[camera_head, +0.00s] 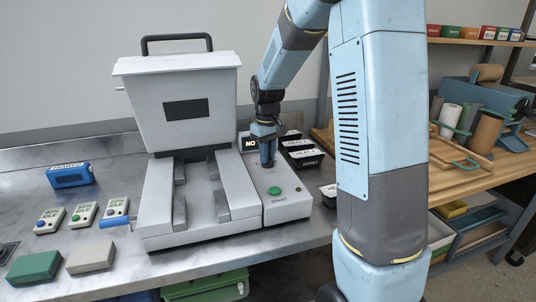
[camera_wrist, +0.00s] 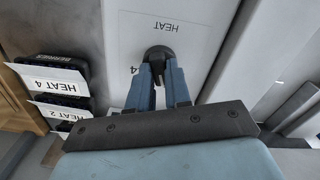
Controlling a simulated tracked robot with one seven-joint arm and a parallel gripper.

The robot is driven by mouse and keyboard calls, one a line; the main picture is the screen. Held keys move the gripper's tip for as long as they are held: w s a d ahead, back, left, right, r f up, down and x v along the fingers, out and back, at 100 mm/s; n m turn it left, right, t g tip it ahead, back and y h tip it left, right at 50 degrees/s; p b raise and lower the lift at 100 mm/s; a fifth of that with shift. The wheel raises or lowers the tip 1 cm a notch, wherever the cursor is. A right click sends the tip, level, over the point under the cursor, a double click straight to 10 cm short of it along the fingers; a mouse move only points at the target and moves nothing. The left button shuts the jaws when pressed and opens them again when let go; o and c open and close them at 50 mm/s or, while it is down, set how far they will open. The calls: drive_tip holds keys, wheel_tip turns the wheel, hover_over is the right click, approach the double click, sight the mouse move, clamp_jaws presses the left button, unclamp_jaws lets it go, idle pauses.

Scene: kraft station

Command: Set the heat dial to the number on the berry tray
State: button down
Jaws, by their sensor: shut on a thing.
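The heat dial (camera_wrist: 160,52) is a dark round knob on the white control panel (camera_wrist: 190,30), under inverted HEAT lettering in the wrist view. My gripper (camera_wrist: 159,66) is shut on the dial; in the head view my gripper (camera_head: 267,158) points down onto the panel. A printed 4 shows beside the dial. Its pointer and the other numbers are hidden by my fingers. The berry tray (camera_wrist: 82,66) is black, marked BERRIES, with a white card (camera_wrist: 48,82) reading HEAT 4.
Another card (camera_wrist: 62,110) reads HEAT 2 on a neighbouring tray. In the head view, a green START button (camera_head: 274,190) is on the panel, close in front of my gripper. The white press machine (camera_head: 180,110) stands left. Small timer boxes (camera_head: 83,214) sit on the metal bench.

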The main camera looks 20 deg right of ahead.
drive_tip(key=c, duration=1.1)
unclamp_jaws()
drive_tip(key=shift+o, duration=0.2)
drive_tip(key=shift+r, duration=0.1)
wheel_tip(320, 180, up, 14)
drive_tip(key=shift+f, duration=0.25)
drive_tip(key=s+r+m+t, duration=0.1)
drive_tip(key=s+m+t, duration=0.3)
drive_tip(key=s, duration=2.4)
drive_tip(key=shift+s+d+r+t, duration=0.2)
drive_tip(key=shift+s+r+t, duration=0.2)
drive_tip(key=shift+t, duration=0.4)
